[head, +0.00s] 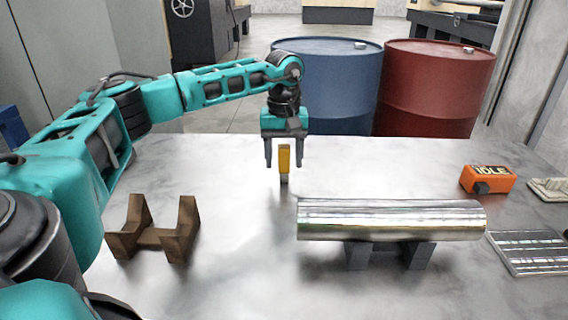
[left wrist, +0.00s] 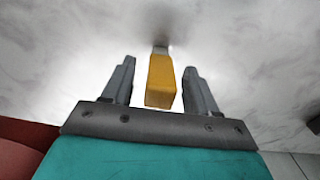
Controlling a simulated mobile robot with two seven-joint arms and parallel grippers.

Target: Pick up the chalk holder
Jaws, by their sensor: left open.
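The chalk holder (head: 285,161) is a slim yellow piece with a grey lower end, standing upright on the table. My left gripper (head: 284,163) points down over it, open, with the holder's yellow top between its two fingers. In the left wrist view the chalk holder (left wrist: 161,80) lies between the open fingers (left wrist: 158,78), with a visible gap on each side. My right gripper is not in view.
A shiny metal cylinder (head: 390,220) rests on a dark grey stand (head: 359,257) to the right. A brown wooden cradle (head: 184,228) stands at the left. An orange box marked IDLE (head: 487,179) is at the far right. Blue (head: 327,85) and red (head: 434,88) barrels stand behind the table.

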